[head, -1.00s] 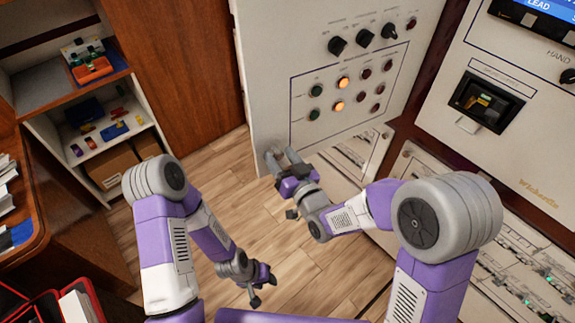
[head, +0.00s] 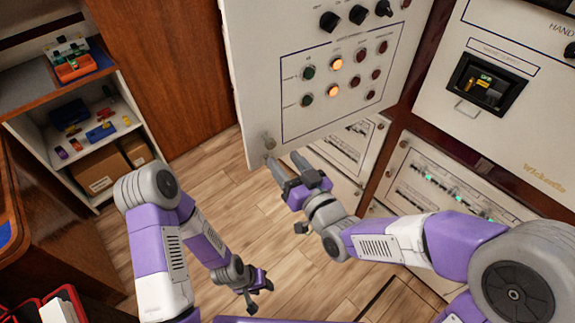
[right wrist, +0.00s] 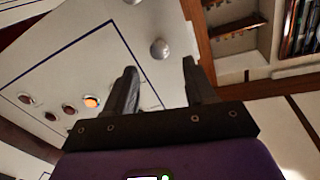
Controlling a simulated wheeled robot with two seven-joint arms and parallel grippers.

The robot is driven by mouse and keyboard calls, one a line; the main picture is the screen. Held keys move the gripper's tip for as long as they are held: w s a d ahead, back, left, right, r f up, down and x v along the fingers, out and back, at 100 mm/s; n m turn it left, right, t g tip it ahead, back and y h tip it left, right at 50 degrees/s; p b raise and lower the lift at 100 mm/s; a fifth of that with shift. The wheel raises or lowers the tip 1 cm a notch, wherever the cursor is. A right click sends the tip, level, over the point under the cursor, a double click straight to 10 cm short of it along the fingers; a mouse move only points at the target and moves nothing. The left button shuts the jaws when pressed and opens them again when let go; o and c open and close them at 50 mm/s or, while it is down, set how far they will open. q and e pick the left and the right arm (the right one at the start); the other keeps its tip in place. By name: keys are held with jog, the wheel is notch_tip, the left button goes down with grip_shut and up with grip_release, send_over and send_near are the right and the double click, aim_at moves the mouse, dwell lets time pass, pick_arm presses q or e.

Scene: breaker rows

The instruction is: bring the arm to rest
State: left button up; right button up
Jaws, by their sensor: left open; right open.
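My right gripper (head: 283,159) is open and empty, with its two fingers pointing up toward the lower left corner of a white hinged panel (head: 255,80). A round grey knob (head: 268,142) sits at that corner, just beyond the fingertips. In the right wrist view the knob (right wrist: 160,48) shows between and beyond the two open fingers (right wrist: 159,68), apart from them. My left gripper (head: 258,291) is open and empty, low in the head view above the wooden floor.
The panel carries black dials (head: 330,21) and two rows of buttons, some lit orange (head: 334,90). Behind it are white breaker panels (head: 440,180). A shelf with small parts and boxes (head: 97,170) stands at left. Wooden floor (head: 215,175) lies clear between.

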dwell(0.3)
jog(key=d+f+m+g+h, duration=0.2)
jog(key=d+f+g+h, duration=0.15)
jog(key=f, duration=0.85)
jog(key=d+f+m+g+h, duration=0.25)
jog(key=d+f, duration=0.25)
jog(key=f, duration=0.7)
jog(key=s+d+f+m+g+p, duration=0.1)
jog(key=s+f+g, duration=0.7)
jog(key=s+f, duration=0.8)
jog(key=d+m, duration=0.1)
jog(key=d, duration=0.1)
jog(key=shift+s+d+f+m, duration=0.2)
jog(key=shift+s+d+m, duration=0.05)
jog(key=shift+d+m, duration=0.1)
